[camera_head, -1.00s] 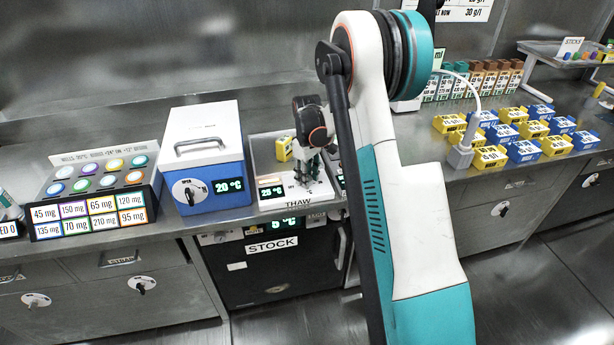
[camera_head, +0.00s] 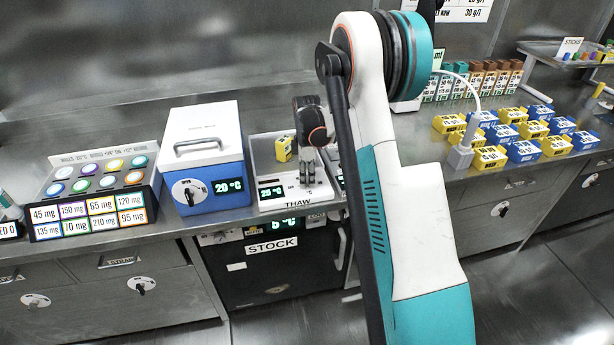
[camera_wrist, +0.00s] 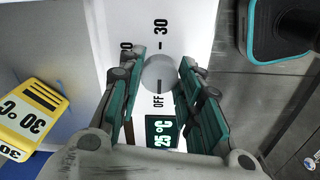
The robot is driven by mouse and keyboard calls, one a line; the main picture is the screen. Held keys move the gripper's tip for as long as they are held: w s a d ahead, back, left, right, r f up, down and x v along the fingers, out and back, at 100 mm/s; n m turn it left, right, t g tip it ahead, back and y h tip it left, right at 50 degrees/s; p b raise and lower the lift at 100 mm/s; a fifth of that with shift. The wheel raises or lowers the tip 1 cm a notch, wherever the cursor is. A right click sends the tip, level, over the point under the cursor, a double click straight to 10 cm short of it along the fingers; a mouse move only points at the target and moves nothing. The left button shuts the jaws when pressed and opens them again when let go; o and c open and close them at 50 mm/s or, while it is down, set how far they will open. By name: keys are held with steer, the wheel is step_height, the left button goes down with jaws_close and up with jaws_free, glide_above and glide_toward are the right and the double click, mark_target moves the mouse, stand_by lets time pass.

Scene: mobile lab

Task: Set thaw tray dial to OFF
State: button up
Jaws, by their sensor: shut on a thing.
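The thaw tray (camera_head: 268,208) sits on the bench with a white front panel and a display (camera_head: 272,193). In the wrist view, the display (camera_wrist: 164,132) reads 25 °C. The round grey dial (camera_wrist: 158,73) lies between OFF and 30 marks on the white panel (camera_wrist: 187,18). My gripper (camera_head: 307,180) is down at the panel, and in the wrist view its green-padded fingers (camera_wrist: 159,80) are shut on the dial from both sides. In the head view, the gripper hides the dial.
A yellow block (camera_head: 284,149) marked 30 °C is in the tray behind the panel. A blue box (camera_head: 215,168) with a handle stands close on the left. A black STOCK unit (camera_head: 272,270) is below the bench. Several yellow and blue blocks stand at the right.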

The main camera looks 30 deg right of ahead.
mark_target(307, 179)
stand_by(0.5)
steer(key=o, duration=1.1)
steer(key=shift+c, duration=0.2)
steer(key=shift+r, duration=0.15)
step_height(307, 179, up, 12)
